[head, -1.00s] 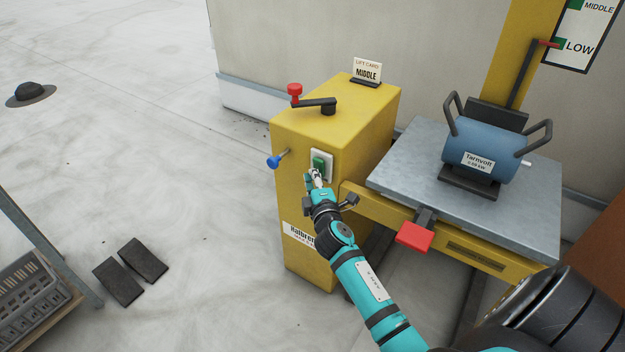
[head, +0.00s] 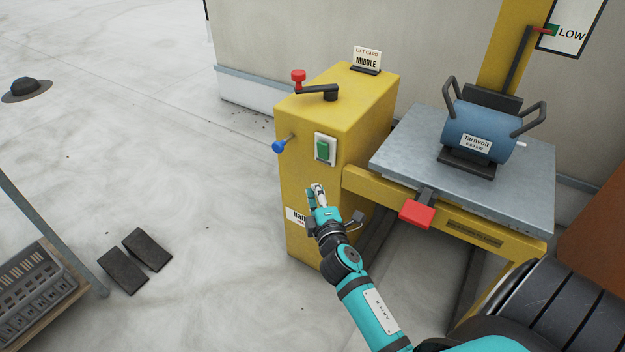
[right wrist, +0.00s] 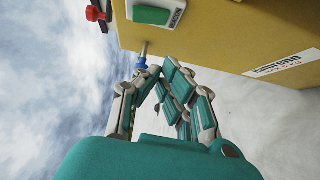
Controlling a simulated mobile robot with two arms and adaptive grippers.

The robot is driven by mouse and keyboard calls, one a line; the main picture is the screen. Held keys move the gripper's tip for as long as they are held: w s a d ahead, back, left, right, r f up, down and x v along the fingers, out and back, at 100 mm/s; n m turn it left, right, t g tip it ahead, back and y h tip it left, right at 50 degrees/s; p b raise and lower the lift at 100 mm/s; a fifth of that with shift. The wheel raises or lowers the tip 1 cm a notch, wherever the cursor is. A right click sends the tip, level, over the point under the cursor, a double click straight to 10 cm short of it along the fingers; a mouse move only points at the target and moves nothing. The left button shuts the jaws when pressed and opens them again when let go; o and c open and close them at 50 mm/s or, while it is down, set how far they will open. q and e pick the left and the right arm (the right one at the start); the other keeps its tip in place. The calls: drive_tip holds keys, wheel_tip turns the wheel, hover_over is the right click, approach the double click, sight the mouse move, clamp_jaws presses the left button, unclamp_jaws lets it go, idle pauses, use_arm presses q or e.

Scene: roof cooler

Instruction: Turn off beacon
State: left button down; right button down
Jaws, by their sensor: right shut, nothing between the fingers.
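The yellow lift cabinet (head: 330,110) stands in the middle of the head view. On its front is a green rocker switch (head: 322,150) in a white frame; it also shows at the top of the right wrist view (right wrist: 150,14). A blue-knobbed lever (head: 279,146) sticks out to the left of the switch. My right gripper (head: 318,188) is shut and empty, below the switch and apart from it, in front of the cabinet's label. My left gripper is out of view.
A crank with a red knob (head: 298,76) and a "MIDDLE" card (head: 366,60) are on top of the cabinet. A grey platform (head: 400,150) carries a blue Tarnvolt motor (head: 480,130). A red pedal (head: 417,213) juts from the platform's front. Two dark blocks (head: 123,271) lie on the floor.

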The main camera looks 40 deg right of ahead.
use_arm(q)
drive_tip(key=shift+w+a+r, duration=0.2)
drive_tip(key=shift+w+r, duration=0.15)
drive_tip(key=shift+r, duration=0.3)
use_arm(e)
drive_tip(key=shift+f+v, duration=0.25)
drive_tip(key=shift+v, duration=0.9)
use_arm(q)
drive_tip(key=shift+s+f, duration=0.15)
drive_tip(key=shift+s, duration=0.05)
